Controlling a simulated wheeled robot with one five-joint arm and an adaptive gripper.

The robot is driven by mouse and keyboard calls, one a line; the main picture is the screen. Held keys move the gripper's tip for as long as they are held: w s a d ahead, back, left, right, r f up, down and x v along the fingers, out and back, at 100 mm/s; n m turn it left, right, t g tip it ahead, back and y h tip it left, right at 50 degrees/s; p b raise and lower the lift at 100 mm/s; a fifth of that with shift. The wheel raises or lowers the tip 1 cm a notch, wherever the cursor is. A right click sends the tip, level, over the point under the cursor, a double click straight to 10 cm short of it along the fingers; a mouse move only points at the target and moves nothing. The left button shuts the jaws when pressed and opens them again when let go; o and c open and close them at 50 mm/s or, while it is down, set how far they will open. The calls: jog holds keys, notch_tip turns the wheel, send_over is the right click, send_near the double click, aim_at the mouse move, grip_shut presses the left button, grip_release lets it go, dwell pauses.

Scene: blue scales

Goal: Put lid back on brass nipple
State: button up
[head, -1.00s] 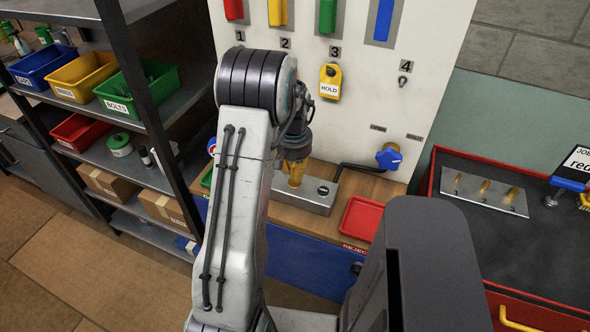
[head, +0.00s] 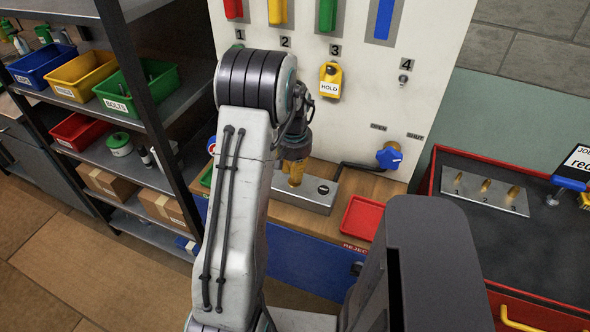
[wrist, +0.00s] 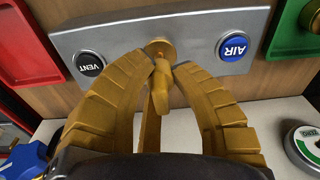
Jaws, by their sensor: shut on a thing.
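In the head view my gripper (head: 296,172) reaches down to the left part of the block (head: 318,197); the nipple is hidden there.
A red tray (head: 360,218) lies right of the block, and a green tray (wrist: 288,32) on its other side. A blue star knob (head: 389,156) is on the panel. Shelves with bins stand left.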

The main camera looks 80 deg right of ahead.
dwell(0.4)
jog(key=o, duration=1.4)
jog(key=shift+r, duration=0.2)
jog(key=shift+r+p, duration=2.4)
jog(key=shift+r, duration=0.95)
grip_shut()
jog(key=shift+f+b, duration=0.3)
jog(key=shift+f, duration=0.1)
